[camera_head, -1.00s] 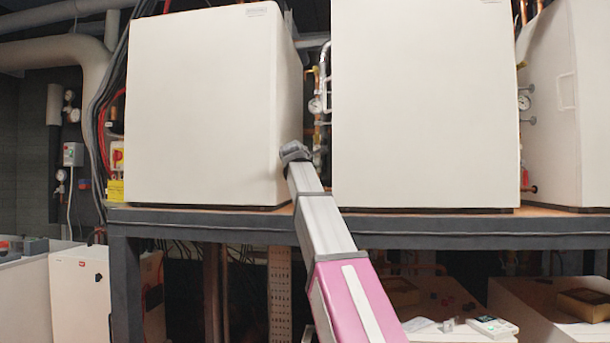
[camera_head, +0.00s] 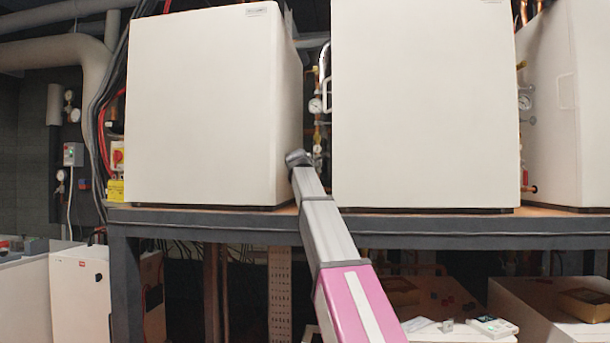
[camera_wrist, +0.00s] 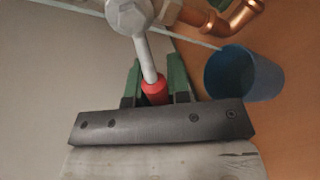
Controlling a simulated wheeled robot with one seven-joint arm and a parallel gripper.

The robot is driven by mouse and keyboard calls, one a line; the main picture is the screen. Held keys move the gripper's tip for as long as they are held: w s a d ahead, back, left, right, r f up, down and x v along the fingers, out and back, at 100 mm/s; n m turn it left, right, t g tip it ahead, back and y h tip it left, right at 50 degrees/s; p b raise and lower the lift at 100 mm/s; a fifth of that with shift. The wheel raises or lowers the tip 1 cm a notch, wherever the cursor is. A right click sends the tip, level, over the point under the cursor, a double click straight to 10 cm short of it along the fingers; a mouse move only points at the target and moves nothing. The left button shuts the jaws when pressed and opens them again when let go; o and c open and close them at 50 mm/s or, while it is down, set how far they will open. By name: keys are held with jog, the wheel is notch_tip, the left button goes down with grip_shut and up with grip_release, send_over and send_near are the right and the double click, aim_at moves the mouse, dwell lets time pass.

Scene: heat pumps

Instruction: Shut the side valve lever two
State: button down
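In the wrist view, a pale grey valve lever (camera_wrist: 148,55) with a red tip (camera_wrist: 154,91) points down toward my gripper (camera_wrist: 155,78). The green fingers stand on either side of the red tip, and the tip lies between them near the dark palm bar. I cannot tell whether the fingers press on it or leave a small gap. The lever's rounded head (camera_wrist: 128,14) joins fittings at the top edge. In the head view the fingers and the lever are hidden in the gap between two white units; only my wrist shows at its opening.
The left white unit (camera_head: 205,105) and the middle white unit (camera_head: 425,105) border a narrow gap with a gauge (camera_head: 315,105) and pipes. They stand on a dark-framed shelf (camera_head: 210,222). In the wrist view, a copper pipe (camera_wrist: 240,16) and a blue cup-like object (camera_wrist: 262,80) are close at right.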

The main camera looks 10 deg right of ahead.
jog(key=shift+w+a+r+m+t+y, duration=0.15)
jog(key=shift+r+m+y, duration=0.3)
jog(key=shift+m, duration=0.5)
jog(key=shift+a+r+m+t+y, duration=0.2)
jog(key=shift+a+r+m, duration=0.1)
jog(key=shift+r+m, duration=0.5)
jog(key=shift+w+a+r+m+t+y, duration=0.15)
jog(key=shift+r+m+y, duration=0.25)
jog(key=shift+m, duration=0.65)
jog(key=shift+s+r, duration=0.1)
jog(key=c, duration=1.1)
grip_release()
